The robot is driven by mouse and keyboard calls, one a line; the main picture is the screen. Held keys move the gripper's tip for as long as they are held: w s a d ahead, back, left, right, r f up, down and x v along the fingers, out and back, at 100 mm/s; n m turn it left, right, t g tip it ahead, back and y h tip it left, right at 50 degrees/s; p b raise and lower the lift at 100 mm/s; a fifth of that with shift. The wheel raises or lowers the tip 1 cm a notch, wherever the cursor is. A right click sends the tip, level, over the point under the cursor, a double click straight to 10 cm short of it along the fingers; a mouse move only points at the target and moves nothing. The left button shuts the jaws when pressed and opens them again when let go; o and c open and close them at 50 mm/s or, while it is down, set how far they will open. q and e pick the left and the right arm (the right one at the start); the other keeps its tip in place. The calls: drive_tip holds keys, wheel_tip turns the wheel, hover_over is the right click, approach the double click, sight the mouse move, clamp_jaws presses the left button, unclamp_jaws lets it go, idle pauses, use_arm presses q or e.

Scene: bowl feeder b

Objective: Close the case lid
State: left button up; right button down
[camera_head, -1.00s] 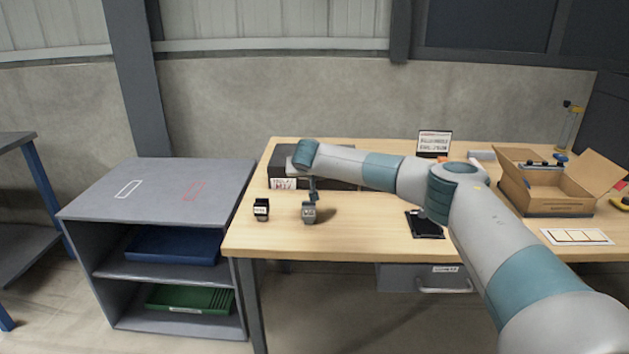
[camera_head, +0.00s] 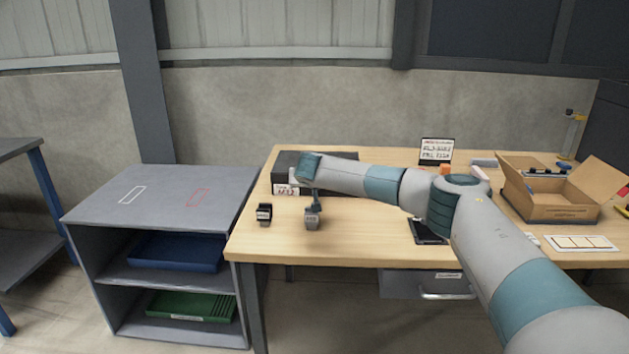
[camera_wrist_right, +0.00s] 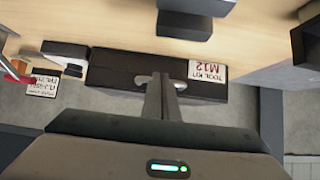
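The dark case (camera_head: 345,156) lies at the back left of the wooden table, with a white label on its front, partly hidden behind my right arm. In the right wrist view the case (camera_wrist_right: 110,68) appears upside down, its label reading "TOOL KIT M12". I cannot tell how its lid stands. My right gripper (camera_wrist_right: 161,88) has its fingers together, overlapping a pale handle-like shape at the case in the wrist view. Whether they touch it is unclear. In the head view my right gripper (camera_head: 314,194) hangs at the case's front. My left gripper is not in view.
A small black item (camera_head: 264,213) and a small grey item (camera_head: 312,219) stand in front of the case. An open cardboard box (camera_head: 565,212) and a white sheet (camera_head: 575,243) are at right. A grey shelf (camera_head: 165,195) with trays stands left of the table.

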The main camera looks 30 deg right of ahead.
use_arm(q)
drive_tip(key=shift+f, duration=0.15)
use_arm(e)
drive_tip(key=shift+s+f, duration=0.35)
drive_tip(key=shift+f, duration=0.45)
drive_tip(key=shift+s+a+r, duration=0.15)
drive_tip(key=shift+a+r, duration=0.05)
drive_tip(key=shift+r, duration=0.05)
use_arm(q)
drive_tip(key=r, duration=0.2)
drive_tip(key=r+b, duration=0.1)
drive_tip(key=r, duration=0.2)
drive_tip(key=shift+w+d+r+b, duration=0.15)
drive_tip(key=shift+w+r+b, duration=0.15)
drive_tip(key=shift+b, duration=0.05)
use_arm(e)
drive_tip(key=w+r+v, duration=0.1)
drive_tip(key=v, duration=1.6)
drive_tip(key=shift+r, duration=0.2)
drive_tip(key=shift+s+d, duration=0.1)
drive_tip(key=shift+s, duration=0.05)
